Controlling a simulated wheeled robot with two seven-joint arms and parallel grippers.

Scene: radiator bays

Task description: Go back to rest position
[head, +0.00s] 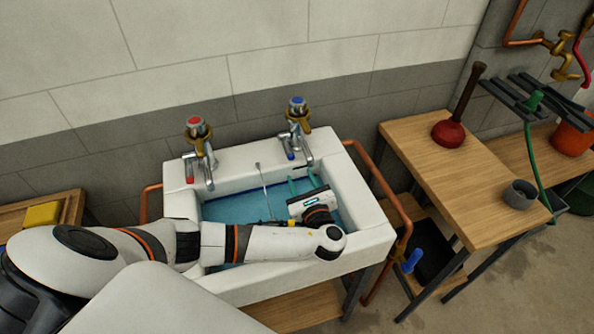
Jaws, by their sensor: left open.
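My left arm reaches in from the left across the front of a white sink (372,237). My left gripper (304,181) is over the basin, with its two teal fingers apart and pointing toward the back wall. Nothing shows between the fingers. Blue water (232,210) fills the basin under it, and I cannot tell whether the fingertips touch the water. My arm hides the front part of the basin. My right gripper is not in view.
A red-marked tap (200,150) and a blue-marked tap (296,125) stand at the sink's back. Copper pipes (398,205) flank the sink. A wooden table (450,180) at the right holds a plunger (450,131) and a grey cup (520,194). A yellow sponge-like block (42,214) lies at left.

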